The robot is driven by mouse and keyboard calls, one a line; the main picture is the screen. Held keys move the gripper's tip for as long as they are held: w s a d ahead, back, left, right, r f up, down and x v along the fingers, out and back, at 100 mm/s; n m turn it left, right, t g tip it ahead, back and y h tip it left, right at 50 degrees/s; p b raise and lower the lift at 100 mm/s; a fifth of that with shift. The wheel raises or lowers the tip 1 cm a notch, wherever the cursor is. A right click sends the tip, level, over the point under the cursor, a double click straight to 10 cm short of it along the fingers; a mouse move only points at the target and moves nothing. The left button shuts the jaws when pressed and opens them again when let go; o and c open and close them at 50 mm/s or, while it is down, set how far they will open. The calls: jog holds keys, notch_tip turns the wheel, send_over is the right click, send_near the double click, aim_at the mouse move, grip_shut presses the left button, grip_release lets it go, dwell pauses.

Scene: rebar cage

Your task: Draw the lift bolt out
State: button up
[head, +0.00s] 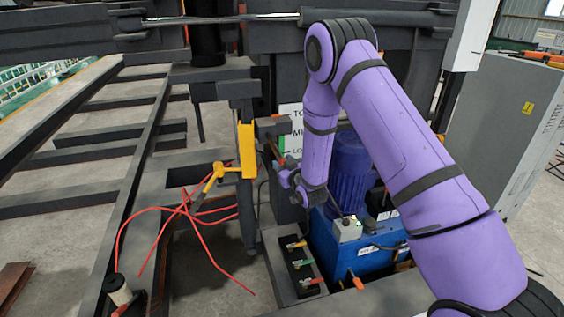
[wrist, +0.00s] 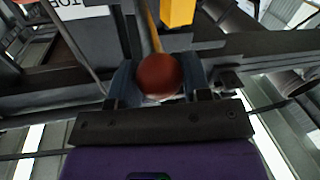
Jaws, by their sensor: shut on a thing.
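My gripper (wrist: 158,78) is shut on a dull red ball knob, which I take to be the end of the lift bolt (wrist: 158,72). The knob sits between the two fingers in the wrist view, and a thin yellowish rod runs away behind it. In the head view my gripper (head: 284,172) is right of the yellow upright bracket (head: 246,150), under a dark block. A short reddish-brown piece (head: 274,148) shows just above the gripper there. The gripper hides most of the bolt, so I cannot tell how deep it sits.
A yellow lever (head: 207,184) and loose red cables (head: 190,215) are left of the bracket. A blue motor unit (head: 350,170) stands close behind my arm. A control box with several small levers (head: 297,265) is below. A grey cabinet (head: 505,125) stands at right.

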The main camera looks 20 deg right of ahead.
jog(key=shift+s+f, duration=0.1)
jog(key=shift+s, duration=1.4)
jog(key=o, duration=1.3)
jog(key=shift+s, duration=0.1)
jog(key=shift+c, duration=0.2)
jog(key=s+d, duration=0.2)
jog(key=s, duration=0.8)
jog(key=shift+s, duration=0.3)
